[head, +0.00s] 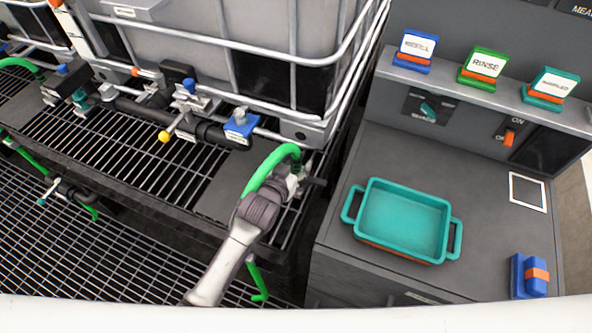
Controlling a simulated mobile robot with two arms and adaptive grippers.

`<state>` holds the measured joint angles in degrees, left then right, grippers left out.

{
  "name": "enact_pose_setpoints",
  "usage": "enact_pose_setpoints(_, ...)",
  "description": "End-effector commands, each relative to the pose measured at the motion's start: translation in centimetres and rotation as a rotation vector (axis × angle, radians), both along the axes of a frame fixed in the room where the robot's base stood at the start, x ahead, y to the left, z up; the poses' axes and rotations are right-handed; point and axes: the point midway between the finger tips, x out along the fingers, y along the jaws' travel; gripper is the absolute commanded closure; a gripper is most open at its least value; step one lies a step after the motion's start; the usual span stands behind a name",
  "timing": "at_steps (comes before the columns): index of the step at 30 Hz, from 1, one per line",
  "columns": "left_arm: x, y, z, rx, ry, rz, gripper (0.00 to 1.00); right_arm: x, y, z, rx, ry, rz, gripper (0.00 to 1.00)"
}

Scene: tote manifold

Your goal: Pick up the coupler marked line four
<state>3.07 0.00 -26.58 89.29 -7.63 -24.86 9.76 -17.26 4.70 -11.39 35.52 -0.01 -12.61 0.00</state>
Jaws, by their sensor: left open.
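My left gripper (308,179) is open at the right end of the dark pipe rack, beside the curved green hose (262,167). The hose's upper end reaches the gripper. The fingers cover what lies there, so I cannot tell whether they touch a coupler. A blue labelled fitting (240,124) sits on the black pipe left of the gripper. Its label is too small to read, and I cannot make out a line four mark anywhere. My right gripper is not in view.
A caged tote (240,50) stands behind the rack. On the right, a teal tray (403,217) and a blue block with an orange band (529,276) sit on the grey bench (470,180). Signs, including RINSE (484,66), line its back ledge. Slatted grating (130,250) lies left.

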Motion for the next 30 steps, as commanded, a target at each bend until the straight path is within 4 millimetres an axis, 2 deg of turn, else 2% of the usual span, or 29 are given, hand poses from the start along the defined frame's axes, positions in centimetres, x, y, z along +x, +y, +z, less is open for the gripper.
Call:
enact_pose_setpoints(3, 0.84, -0.39, -0.34, 0.0, 0.0, 0.0, 0.42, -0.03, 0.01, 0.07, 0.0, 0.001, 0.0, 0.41)
enact_pose_setpoints(11, 0.95, -0.43, -0.46, 0.0, 0.0, 0.0, 0.42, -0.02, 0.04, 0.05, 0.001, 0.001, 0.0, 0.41)
enact_pose_setpoints(21, 0.93, -0.41, -0.47, 0.0, 0.0, 0.0, 0.99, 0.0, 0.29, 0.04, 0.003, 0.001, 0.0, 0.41)
enact_pose_setpoints(30, 0.98, -0.43, -0.32, 0.0, -0.003, 0.0, 1.0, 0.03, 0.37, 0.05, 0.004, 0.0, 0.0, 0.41)
